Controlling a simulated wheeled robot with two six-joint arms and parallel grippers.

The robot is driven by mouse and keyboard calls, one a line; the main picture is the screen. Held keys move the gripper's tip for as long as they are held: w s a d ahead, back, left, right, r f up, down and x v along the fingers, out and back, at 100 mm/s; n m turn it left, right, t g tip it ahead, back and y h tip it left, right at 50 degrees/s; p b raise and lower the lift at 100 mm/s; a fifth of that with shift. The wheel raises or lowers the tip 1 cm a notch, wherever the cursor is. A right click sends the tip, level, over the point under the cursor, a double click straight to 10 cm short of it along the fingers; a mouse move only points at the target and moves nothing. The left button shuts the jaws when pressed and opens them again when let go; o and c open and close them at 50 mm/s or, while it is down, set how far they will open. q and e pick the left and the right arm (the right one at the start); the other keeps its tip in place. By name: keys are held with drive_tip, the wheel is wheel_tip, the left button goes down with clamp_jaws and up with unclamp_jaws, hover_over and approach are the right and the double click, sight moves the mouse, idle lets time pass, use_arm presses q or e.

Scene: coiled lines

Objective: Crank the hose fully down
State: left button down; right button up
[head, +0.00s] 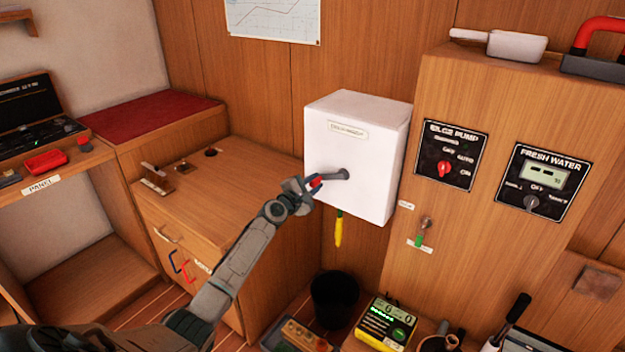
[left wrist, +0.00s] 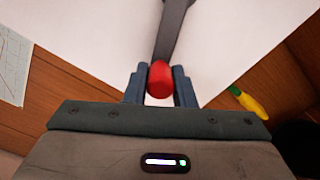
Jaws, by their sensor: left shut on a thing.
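A white box (head: 385,155) with a small label is mounted on the wood wall. A grey crank arm (head: 340,175) sits on its front face and points left, ending in a red knob. The crank arm (left wrist: 172,30) and the red knob (left wrist: 159,80) also show in the left wrist view. My left gripper (head: 312,184) is shut on the red knob, with one finger on each side of it. A yellow hose end (head: 339,230) hangs below the box; it also shows in the left wrist view (left wrist: 248,102). The rest of the hose is hidden. My right gripper is not in view.
A black bucket (head: 334,297) stands below the hose end. A yellow device (head: 385,323) and a tray (head: 297,335) stand beside it. A wooden cabinet (head: 225,180) is at left, and a panel cabinet (head: 470,85) at right.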

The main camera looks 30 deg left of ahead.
use_arm(q)
drive_tip(key=shift+d+f+n, duration=0.25)
drive_tip(key=shift+f+n, duration=0.3)
drive_tip(key=shift+n, duration=0.25)
drive_tip(key=shift+d+f+n, duration=0.15)
drive_tip(key=shift+f+n, duration=0.05)
drive_tip(key=shift+n, duration=0.1)
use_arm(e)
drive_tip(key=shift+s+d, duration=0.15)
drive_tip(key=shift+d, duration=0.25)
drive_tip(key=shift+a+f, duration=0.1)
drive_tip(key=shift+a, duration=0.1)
use_arm(q)
drive_tip(key=c, duration=1.2)
unclamp_jaws()
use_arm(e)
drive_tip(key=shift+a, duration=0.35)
use_arm(q)
drive_tip(key=shift+s, duration=0.15)
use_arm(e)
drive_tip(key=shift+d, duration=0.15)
